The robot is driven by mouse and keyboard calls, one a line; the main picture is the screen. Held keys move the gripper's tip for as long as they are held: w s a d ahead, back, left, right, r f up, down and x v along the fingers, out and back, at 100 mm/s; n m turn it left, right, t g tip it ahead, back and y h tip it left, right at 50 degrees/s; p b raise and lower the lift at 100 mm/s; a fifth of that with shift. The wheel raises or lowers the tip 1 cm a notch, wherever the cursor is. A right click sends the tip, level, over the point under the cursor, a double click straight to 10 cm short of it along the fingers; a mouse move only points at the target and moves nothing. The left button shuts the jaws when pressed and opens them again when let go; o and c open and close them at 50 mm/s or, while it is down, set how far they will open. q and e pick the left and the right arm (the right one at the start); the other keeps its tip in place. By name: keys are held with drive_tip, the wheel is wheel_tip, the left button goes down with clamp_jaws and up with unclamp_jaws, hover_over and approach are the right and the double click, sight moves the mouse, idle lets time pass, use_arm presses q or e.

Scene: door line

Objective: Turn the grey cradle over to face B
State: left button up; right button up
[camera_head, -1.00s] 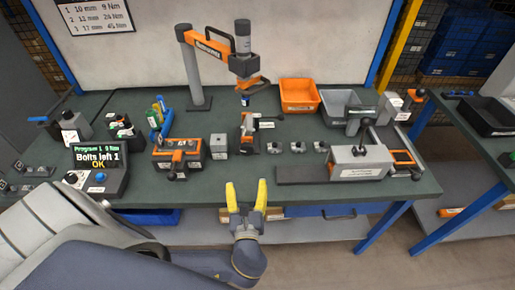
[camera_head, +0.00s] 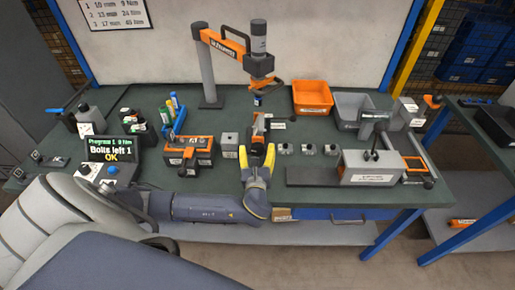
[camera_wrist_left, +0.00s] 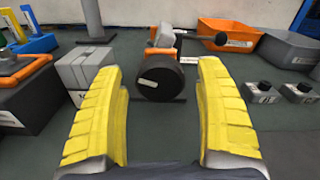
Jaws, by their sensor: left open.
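A small turning unit with orange sides and a dark round end (camera_head: 258,132) stands mid-table; I take it to hold the grey cradle. In the left wrist view its dark drum-like end (camera_wrist_left: 158,80) carries a pale label I cannot read. A grey piece (camera_wrist_left: 165,36) shows above it, with an orange part behind. My left gripper (camera_head: 257,151) is open, its yellow fingers pointing at the unit from the front. In the left wrist view the unit lies beyond and between the fingertips (camera_wrist_left: 158,72), apparently untouched. The cradle's face marking is not legible. My right gripper is not in view.
A grey block (camera_head: 229,142) and an orange-topped fixture (camera_head: 188,152) stand left of the unit. Several small grey blocks (camera_head: 308,149) are to its right, before a large grey housing (camera_head: 368,168). An orange bin (camera_head: 312,97) stands behind. A tool arm (camera_head: 222,46) hangs above.

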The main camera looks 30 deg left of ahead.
use_arm(q)
drive_tip(key=shift+w+a, duration=0.35)
drive_tip(key=shift+w, duration=0.3)
drive_tip(key=c, duration=1.3)
